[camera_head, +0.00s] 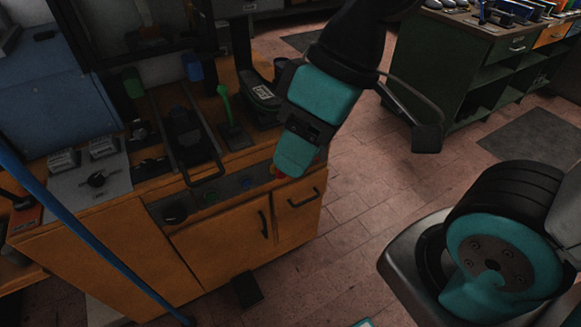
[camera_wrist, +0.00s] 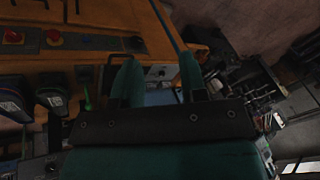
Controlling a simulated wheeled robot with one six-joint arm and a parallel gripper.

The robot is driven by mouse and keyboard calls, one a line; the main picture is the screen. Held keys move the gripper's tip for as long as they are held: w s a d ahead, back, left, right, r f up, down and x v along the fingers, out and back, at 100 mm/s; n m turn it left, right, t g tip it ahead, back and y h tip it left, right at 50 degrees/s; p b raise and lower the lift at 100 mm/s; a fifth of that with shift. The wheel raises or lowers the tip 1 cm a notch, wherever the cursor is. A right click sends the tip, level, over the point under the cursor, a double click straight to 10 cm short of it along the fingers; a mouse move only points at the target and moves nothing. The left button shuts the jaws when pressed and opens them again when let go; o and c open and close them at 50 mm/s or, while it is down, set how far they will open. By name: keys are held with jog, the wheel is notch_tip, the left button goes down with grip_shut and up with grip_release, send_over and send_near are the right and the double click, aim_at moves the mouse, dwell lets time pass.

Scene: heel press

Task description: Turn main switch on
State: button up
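A black rotary knob (camera_head: 175,215) sits at the left end of the dark control strip on the orange bench front; the wrist view shows it too (camera_wrist: 135,44). Another black knob (camera_head: 97,180) sits on a grey panel (camera_head: 85,197) at the bench's left. I cannot tell which knob is the main switch. My gripper (camera_head: 293,165) is over the right end of the strip, away from both knobs. In the wrist view its teal fingers (camera_wrist: 157,76) are apart, with nothing held, and the grey panel shows beyond them.
A green-handled lever (camera_head: 228,105) and a black press frame (camera_head: 188,135) stand on the bench. A green cabinet (camera_head: 450,70) is at the right; tiled floor between is clear.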

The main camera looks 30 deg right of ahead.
jog(key=w+d+f+n+t+y+b, duration=0.1)
jog(key=w+d+f+t+b, duration=0.3)
jog(key=f+b, duration=0.6)
jog(key=w+d+f+t+b, duration=0.1)
jog(key=w+f+b, duration=0.6)
jog(key=b, duration=0.4)
jog(key=w+d+f+n+t+y+b, duration=0.1)
jog(key=w+d+f+t+b, duration=0.2)
jog(key=f+b, duration=0.75)
jog(key=w+d+f+t+h+b, duration=0.4)
jog(key=d+f+b, duration=0.5)
jog(key=b, duration=0.6)
jog(key=w+d+f+t+h+b, duration=0.15)
jog(key=d+f+t+b, duration=0.45)
jog(key=d+f+b, duration=0.65)
jog(key=shift+h, duration=0.25)
jog(key=w+a+r+b, duration=0.1)
jog(key=w, duration=0.4)
jog(key=w+a+r+b, duration=0.1)
jog(key=w+b, duration=0.1)
jog(key=w, duration=0.3)
jog(key=w+a+r+b, duration=0.1)
jog(key=w+b, duration=0.1)
jog(key=w, duration=0.4)
jog(key=shift+w+a+r, duration=0.1)
jog(key=shift+a+r, duration=0.15)
jog(key=shift+r, duration=0.15)
